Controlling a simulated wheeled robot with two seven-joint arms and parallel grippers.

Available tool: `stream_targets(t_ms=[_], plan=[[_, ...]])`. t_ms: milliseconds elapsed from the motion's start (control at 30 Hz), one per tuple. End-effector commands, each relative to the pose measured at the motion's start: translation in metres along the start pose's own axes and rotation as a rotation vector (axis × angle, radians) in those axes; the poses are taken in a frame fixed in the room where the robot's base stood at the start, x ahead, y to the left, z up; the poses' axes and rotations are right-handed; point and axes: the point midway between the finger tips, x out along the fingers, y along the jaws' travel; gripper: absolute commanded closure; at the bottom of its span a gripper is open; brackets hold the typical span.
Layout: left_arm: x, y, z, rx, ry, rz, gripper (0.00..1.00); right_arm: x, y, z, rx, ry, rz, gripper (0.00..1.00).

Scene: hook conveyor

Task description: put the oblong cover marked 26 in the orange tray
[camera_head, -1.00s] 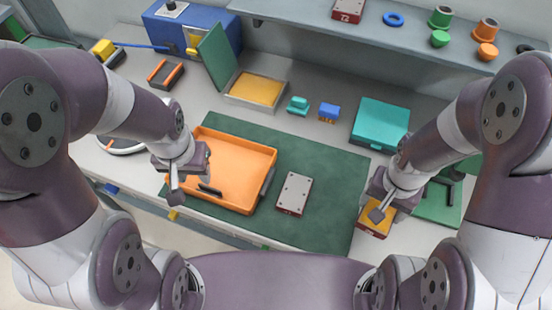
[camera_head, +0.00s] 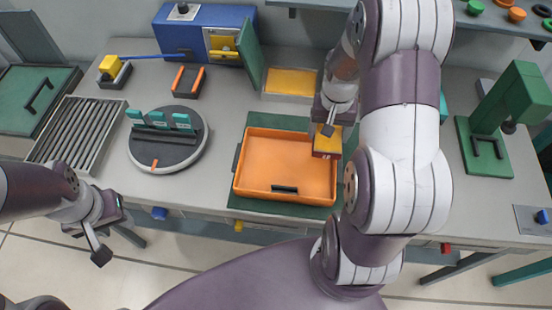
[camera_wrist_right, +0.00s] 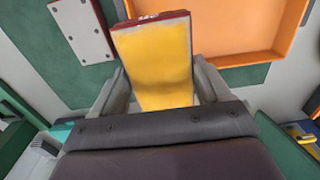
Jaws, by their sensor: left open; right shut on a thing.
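My right gripper (camera_head: 327,122) is shut on an oblong cover (camera_head: 326,145) with a yellow face and a dark red edge. It holds the cover at the tray's upper right corner, apparently above it. In the right wrist view the yellow cover (camera_wrist_right: 155,65) sits between the fingers, with the tray (camera_wrist_right: 235,55) beyond. Its edge marking is too small to read. A light grey cover (camera_wrist_right: 82,30) with a red edge lies on the mat. My left gripper (camera_head: 110,232) is open and empty, off the bench front.
A round turntable (camera_head: 165,158) with teal pieces and a slatted grey tray (camera_head: 75,130) stand left. A blue machine (camera_head: 190,35) and a yellow-filled box (camera_head: 290,82) are behind. A green press (camera_head: 490,140) stands right. My right arm hides bench right of the tray.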

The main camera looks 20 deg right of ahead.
Motion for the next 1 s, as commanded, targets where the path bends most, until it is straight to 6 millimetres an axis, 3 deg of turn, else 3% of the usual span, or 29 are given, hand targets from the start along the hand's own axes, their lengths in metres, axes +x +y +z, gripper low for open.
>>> stream_targets(t_ms=[200,333,467,700,1000], plan=[[-0.017,0.000,-0.002,0.000,0.000,0.000,0.57,0.033,-0.060,0.014,-0.007,-0.004,0.001,0.82],[-0.020,0.000,-0.003,0.000,0.000,0.000,0.57,0.048,-0.083,0.019,-0.005,-0.002,0.000,0.82],[-0.022,0.000,-0.003,0.000,0.000,0.000,0.57,0.058,-0.092,0.021,-0.001,-0.001,0.000,0.82],[-0.030,0.000,-0.004,0.000,0.000,0.000,0.57,0.094,-0.092,0.021,0.001,-0.001,0.000,0.82],[-0.028,0.000,-0.003,0.000,0.000,0.000,0.57,0.097,-0.091,0.021,0.001,0.000,-0.001,0.82]])
